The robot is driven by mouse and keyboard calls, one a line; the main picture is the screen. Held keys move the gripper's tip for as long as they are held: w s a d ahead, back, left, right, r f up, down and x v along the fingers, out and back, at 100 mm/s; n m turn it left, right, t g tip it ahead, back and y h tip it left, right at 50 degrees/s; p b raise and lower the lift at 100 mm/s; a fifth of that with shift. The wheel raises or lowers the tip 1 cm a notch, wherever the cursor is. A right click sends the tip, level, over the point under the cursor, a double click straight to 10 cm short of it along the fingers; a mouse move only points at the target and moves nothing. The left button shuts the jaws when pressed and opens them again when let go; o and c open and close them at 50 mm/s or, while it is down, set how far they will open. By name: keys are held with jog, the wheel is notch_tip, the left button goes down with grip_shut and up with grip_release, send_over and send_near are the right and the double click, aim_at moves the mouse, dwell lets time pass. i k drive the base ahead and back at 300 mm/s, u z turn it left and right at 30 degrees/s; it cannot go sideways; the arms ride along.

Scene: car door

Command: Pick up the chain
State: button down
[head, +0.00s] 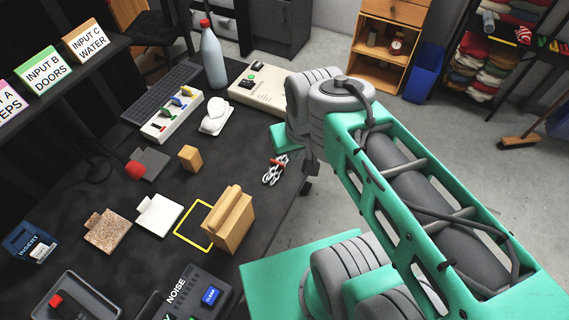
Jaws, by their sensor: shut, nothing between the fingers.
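A small chain (275,170) with pale grey links and a red part lies on the dark tabletop, close to its right edge. My arm reaches in from the lower right, and its wrist stands just above and right of the chain. My gripper (306,186) shows only as a small dark shape below the wrist, mostly hidden by the arm. It is shut and empty, to the right of the chain and apart from it in the picture.
A beige box with buttons (260,86), a white mouse-like object (215,116) and a bottle (213,56) stand behind. Open floor lies right of the table.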

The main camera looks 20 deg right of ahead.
aim_at(277, 165)
jog(key=u, duration=4)
jog(key=k, duration=1.7)
jog(key=z, duration=0.35)
jog(key=i, duration=0.5)
jog(key=z, duration=0.05)
